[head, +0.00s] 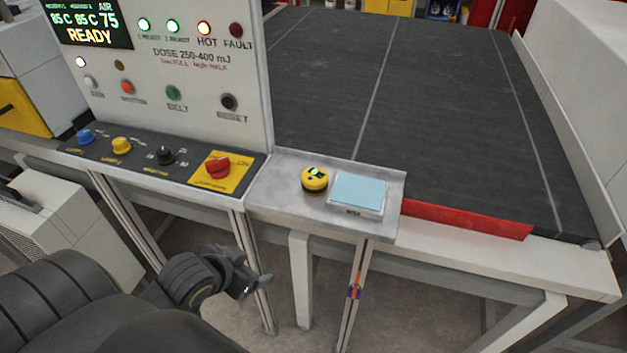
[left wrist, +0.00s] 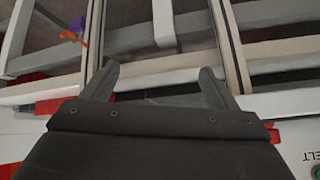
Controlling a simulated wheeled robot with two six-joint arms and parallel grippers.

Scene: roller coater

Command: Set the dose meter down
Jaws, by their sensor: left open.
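The dose meter (head: 315,179), a small round yellow puck with a dark face and a green light, sits on the grey metal shelf (head: 276,207) beside the control panel. It is just left of a light blue pad (head: 359,192) on the same shelf. My left gripper (head: 262,283) is below and left of the shelf, in front of the frame legs, apart from the meter. In the left wrist view, its two fingers (left wrist: 158,88) are spread with nothing between them. The dose meter does not show in that view. My right gripper is in neither view.
The control panel (head: 165,60) reads READY, with knobs and a red emergency switch (head: 217,168) on its sloped ledge. A dark conveyor belt (head: 400,110) with a red front strip (head: 466,219) lies behind and right of the shelf. Frame legs (head: 301,277) stand under the shelf.

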